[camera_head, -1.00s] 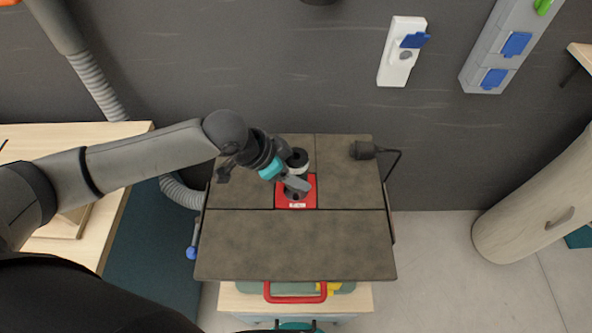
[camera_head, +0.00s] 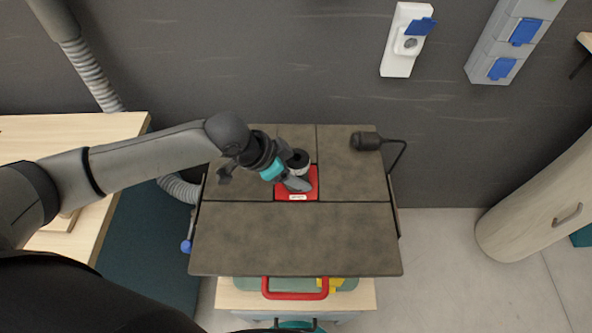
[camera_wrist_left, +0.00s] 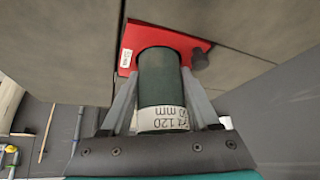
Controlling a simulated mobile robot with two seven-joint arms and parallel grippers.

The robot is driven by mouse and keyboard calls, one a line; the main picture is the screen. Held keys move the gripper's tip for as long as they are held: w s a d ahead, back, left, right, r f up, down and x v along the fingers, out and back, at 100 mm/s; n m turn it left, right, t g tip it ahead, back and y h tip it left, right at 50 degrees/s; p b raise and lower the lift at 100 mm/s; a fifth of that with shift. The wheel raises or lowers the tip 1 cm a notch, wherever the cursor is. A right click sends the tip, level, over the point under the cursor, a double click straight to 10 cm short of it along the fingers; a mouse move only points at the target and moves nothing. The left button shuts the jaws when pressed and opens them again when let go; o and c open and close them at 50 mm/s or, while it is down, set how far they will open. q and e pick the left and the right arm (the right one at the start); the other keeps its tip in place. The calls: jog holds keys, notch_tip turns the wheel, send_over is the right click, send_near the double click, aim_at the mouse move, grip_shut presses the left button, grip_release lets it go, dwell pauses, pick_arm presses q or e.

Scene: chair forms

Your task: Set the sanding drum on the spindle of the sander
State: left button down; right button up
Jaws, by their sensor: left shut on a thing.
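The sanding drum (camera_wrist_left: 160,85) is a dark green cylinder with a white label marked 120, seen in the left wrist view. My left gripper (camera_head: 298,184) is shut on it; in the left wrist view the two grey fingers (camera_wrist_left: 158,98) flank its sides. The sander's grey-brown table (camera_head: 295,240) has a red plate (camera_head: 310,192) in it, and the gripper is over this plate. A dark stub (camera_wrist_left: 200,60) shows on the red plate beside the drum; I cannot tell if it is the spindle. The drum's far end is hidden. My right gripper is out of view.
A black lamp-like part (camera_head: 366,141) on a bent arm stands at the table's back right. A wooden bench (camera_head: 120,124) and a ribbed hose (camera_head: 92,75) are at left. A red handle (camera_head: 295,290) is below the front edge. The table's front half is clear.

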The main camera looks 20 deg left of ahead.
pick_arm(q)
jog(key=shift+p, duration=0.45)
jog(key=shift+f, duration=0.1)
dwell(0.5)
jog(key=shift+c, duration=0.2)
grip_release()
